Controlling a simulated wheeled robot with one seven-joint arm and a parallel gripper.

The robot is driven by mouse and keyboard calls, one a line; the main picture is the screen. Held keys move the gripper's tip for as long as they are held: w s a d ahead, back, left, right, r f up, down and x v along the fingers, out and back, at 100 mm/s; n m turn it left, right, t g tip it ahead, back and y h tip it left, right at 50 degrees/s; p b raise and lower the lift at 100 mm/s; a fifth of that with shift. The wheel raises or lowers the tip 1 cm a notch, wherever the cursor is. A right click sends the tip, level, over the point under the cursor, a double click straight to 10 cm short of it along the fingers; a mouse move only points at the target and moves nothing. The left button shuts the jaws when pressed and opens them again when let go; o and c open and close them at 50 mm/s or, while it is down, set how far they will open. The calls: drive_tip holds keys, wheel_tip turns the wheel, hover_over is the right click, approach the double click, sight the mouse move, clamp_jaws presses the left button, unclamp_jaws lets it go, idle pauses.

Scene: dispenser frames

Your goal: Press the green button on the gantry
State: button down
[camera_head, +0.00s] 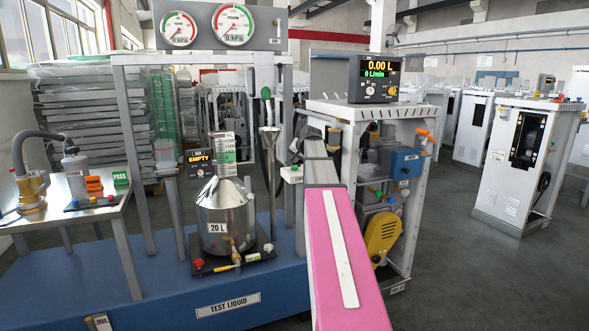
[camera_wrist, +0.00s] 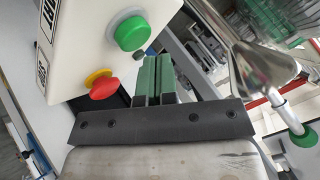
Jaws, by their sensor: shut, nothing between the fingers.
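The green button (camera_wrist: 130,33) is a round cap on a white box (camera_wrist: 78,45) in the wrist view. A red mushroom button (camera_wrist: 104,85) on a yellow base sits on the same box, nearer my gripper. In the head view the small white box (camera_head: 292,174) is on the gantry (camera_head: 203,60), left of my pink arm. My gripper (camera_wrist: 158,68) has its green fingers together with nothing between them. The fingertips are beside the green button, to its lower right in the picture; contact cannot be told. In the head view the fingers are too small to make out.
A shiny metal cone (camera_wrist: 262,70) and a rod with a green knob (camera_wrist: 304,136) are at the wrist view's right. A steel 20 L tank (camera_head: 224,215) stands on the blue base (camera_head: 150,290). A white-framed dispenser (camera_head: 402,225) is right of my arm.

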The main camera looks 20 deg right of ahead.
sight(296, 167)
drive_tip(key=shift+f, duration=0.1)
drive_tip(key=shift+f, duration=0.3)
drive_tip(key=shift+f, duration=0.45)
idle(0.7)
idle(0.4)
drive_tip(key=shift+r, duration=0.9)
drive_tip(key=shift+r, duration=2.5)
drive_tip(key=shift+s, duration=0.1)
